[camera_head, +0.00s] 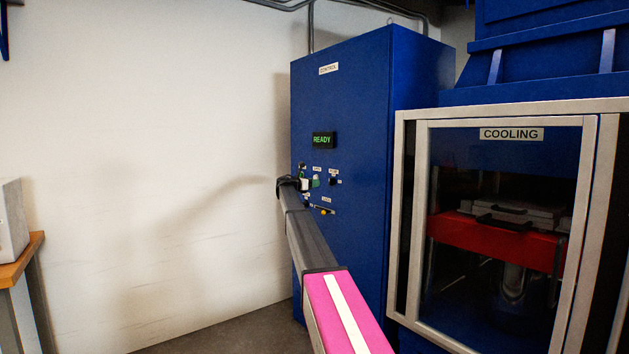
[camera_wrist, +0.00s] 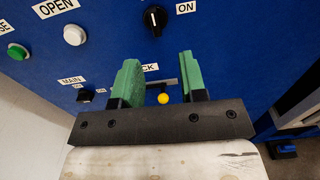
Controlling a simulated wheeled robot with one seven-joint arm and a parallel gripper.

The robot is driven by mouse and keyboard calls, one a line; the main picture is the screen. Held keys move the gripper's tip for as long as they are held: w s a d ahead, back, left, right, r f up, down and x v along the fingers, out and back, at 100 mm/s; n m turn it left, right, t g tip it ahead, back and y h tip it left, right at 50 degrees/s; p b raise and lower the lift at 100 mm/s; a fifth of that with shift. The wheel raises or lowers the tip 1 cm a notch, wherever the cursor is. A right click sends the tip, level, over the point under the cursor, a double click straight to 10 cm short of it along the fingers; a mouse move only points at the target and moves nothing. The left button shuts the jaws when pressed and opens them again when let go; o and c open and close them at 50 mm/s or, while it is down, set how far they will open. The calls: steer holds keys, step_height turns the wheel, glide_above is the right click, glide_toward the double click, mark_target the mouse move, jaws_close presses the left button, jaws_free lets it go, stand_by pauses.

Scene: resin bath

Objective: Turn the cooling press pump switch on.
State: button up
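The blue control cabinet (camera_head: 340,110) stands by the wall with a panel of switches and a display reading READY. A black rotary switch (camera_wrist: 155,20) with an ON label at its right shows at the top of the wrist view; its white mark points roughly upward, not at ON. It appears to be the black knob (camera_head: 333,181) in the head view. Its name label cannot be read. My gripper (camera_wrist: 158,62) has two green fingers, apart and empty, just below that switch in the wrist view. In the head view my gripper (camera_head: 310,184) is at the panel's left part.
A white OPEN button (camera_wrist: 74,35), a green button (camera_wrist: 18,51) and a small MAIN switch (camera_wrist: 84,95) are left of the fingers. A yellow knob (camera_wrist: 163,98) shows between the fingers. The glazed cooling press (camera_head: 510,134) stands right of the cabinet.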

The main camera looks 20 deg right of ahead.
mark_target(331, 182)
steer(key=w+x, duration=0.1)
steer(key=x, duration=0.9)
steer(key=shift+r, duration=0.45)
steer(key=shift+d, duration=0.15)
jaws_close()
